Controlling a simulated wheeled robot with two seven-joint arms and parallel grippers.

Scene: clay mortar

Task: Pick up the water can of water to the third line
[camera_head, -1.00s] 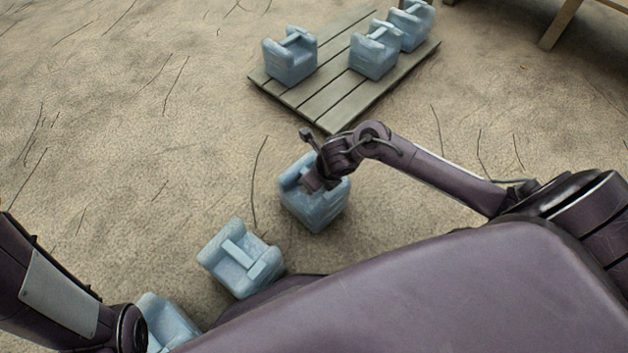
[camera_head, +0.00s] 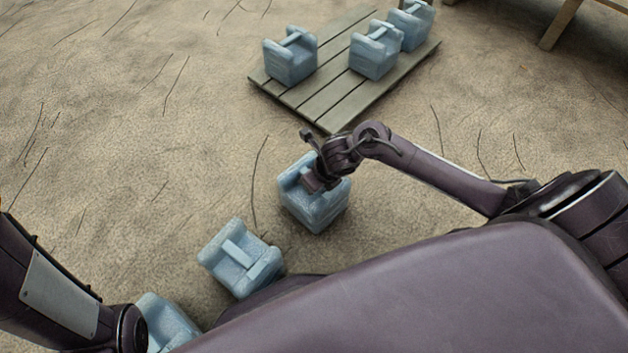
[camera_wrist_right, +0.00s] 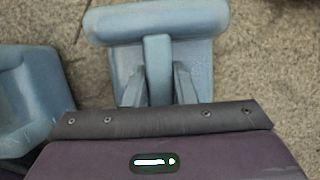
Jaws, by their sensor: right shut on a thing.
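A light blue water can (camera_head: 318,208) stands on the ground in front of me. My right gripper (camera_head: 313,183) comes down on it from above. In the right wrist view, the fingers of my right gripper (camera_wrist_right: 164,85) are shut on the handle bar of this water can (camera_wrist_right: 195,62), one on each side. A second blue can (camera_head: 240,262) is just to its left and nearer to me. A third can (camera_head: 165,322) is partly hidden behind my left arm at the bottom left. My left gripper is not in view.
A low slatted wooden pallet (camera_head: 335,95) lies beyond, with three blue cans on it: one at the left (camera_head: 290,58) and two at the right (camera_head: 375,55). A wooden structure (camera_head: 560,25) stands at the top right. Bare cracked ground is free at the left.

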